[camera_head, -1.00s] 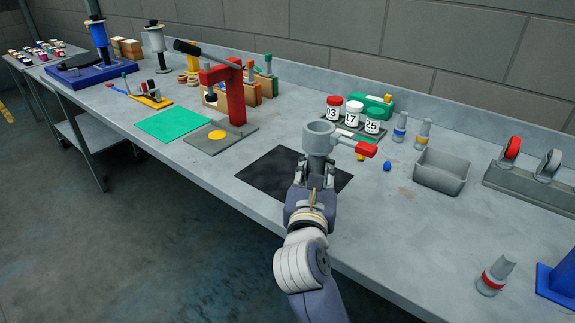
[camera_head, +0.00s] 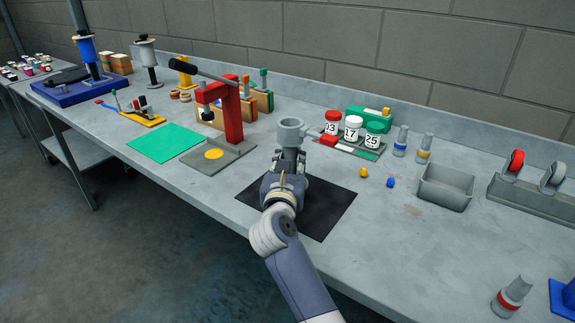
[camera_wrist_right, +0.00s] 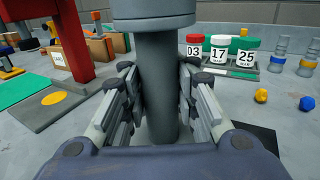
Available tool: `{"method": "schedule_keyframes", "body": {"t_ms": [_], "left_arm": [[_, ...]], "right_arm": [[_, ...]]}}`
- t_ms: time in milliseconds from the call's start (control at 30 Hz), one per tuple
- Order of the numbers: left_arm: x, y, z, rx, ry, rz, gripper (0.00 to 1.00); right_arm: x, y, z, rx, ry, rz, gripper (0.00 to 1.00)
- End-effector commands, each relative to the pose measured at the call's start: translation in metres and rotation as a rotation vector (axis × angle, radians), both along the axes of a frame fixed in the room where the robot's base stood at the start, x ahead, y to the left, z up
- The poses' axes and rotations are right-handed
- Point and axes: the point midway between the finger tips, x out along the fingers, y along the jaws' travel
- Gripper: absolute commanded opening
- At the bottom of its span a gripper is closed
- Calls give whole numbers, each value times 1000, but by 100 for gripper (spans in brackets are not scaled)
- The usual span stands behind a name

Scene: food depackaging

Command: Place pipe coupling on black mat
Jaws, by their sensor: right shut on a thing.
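The pipe coupling (camera_head: 291,132) is a grey, upright cylinder with a wider open top. It also shows in the wrist view (camera_wrist_right: 155,75), filling the middle. My right gripper (camera_head: 288,162) is shut on its narrower lower part, with fingers on both sides. In the head view they overlap the back left part of the black mat (camera_head: 325,207), which lies flat on the bench. The coupling's lower end is hidden by my gripper and hand, so I cannot tell whether it touches the mat. My left gripper is not in view.
A red press (camera_head: 232,112) on a grey base and a green mat (camera_head: 165,142) stand to the left. Numbered jars (camera_head: 352,128) stand behind to the right. A yellow ball (camera_head: 363,173), a blue ball (camera_head: 390,183) and a grey bin (camera_head: 446,186) are right of the mat.

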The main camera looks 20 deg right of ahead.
Motion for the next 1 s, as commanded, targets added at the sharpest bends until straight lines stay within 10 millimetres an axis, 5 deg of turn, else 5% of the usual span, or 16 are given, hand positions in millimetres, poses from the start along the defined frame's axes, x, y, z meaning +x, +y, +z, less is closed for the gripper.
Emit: {"method": "schedule_keyframes", "body": {"t_ms": [300,533,967,1000], "left_arm": [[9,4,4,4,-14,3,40],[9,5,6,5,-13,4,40],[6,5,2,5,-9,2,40],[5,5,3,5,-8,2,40]], "right_arm": [[26,0,1,-3,-5,0,0],[24,0,-33,-4,-2,1,0],[24,1,-40,-1,-4,1,0],[24,0,-41,0,-1,0,33]]}}
